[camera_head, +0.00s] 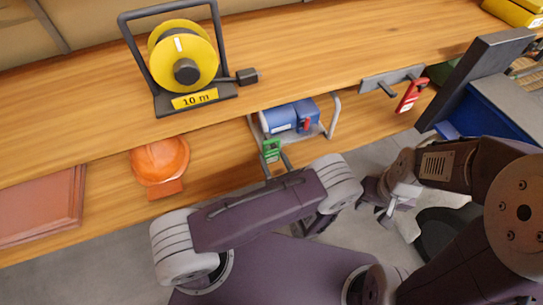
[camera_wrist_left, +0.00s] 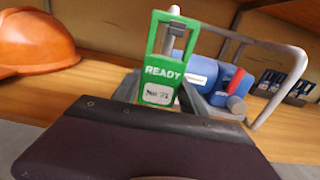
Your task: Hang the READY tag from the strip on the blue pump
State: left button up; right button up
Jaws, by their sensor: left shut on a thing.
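The green READY tag (camera_head: 271,151) is upright in my left gripper (camera_head: 276,167), which is shut on its lower part. In the left wrist view the tag (camera_wrist_left: 161,72) faces me, and a grey piece shows through its top opening; I cannot tell whether the tag touches it. The blue pump (camera_head: 291,117), with a red part and a grey tube frame, is on the lower shelf just behind the tag. It also shows in the left wrist view (camera_wrist_left: 203,77). The grey strip (camera_head: 378,82) is on the upper shelf edge, with a bare peg and a red tag (camera_head: 411,96). My right gripper (camera_head: 388,208) is apart from them.
A yellow cable reel (camera_head: 184,60) stands on the upper bench. An orange hard hat (camera_head: 160,160) and reddish-brown flat panels (camera_head: 40,208) lie on the lower shelf. A blue bin (camera_head: 490,108) with a dark raised panel stands at the right.

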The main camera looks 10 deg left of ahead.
pick_arm(q)
jog(key=shift+d, duration=0.1)
dwell(0.3)
jog(key=o, duration=1.3)
jog(key=shift+c, duration=0.5)
jog(key=v, duration=0.9)
jog(key=shift+r, duration=0.1)
jog(key=x, duration=0.7)
jog(key=shift+w, duration=0.25)
